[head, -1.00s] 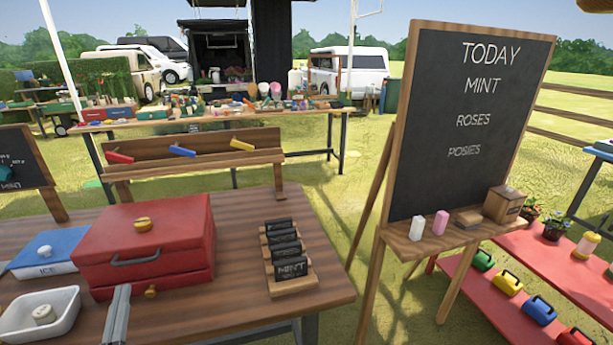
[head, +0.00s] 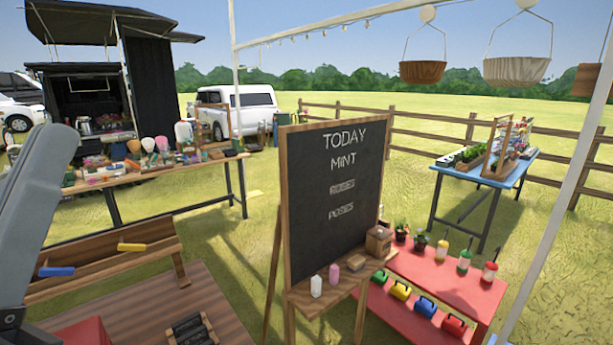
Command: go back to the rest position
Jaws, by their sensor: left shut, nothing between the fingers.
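My left arm and gripper (head: 33,215) show as a large grey shape close to the camera at the left edge of the head view. It is raised over the near table, apart from the things there, and holds nothing that I can see. The outline of its fingertips is hard to make out this close. My right gripper is not in view. The chalkboard (head: 335,235) stands upright on its easel in the middle, reading TODAY, MINT, ROSES, POSIES, the last two lines blurred.
The wooden table (head: 210,305) at bottom left bears a rack of dark signs (head: 190,331) and a red box corner (head: 82,333). White (head: 316,286) and pink (head: 334,273) pieces stand on the easel ledge. A red stepped stand (head: 450,285) lies right. Hanging baskets are above.

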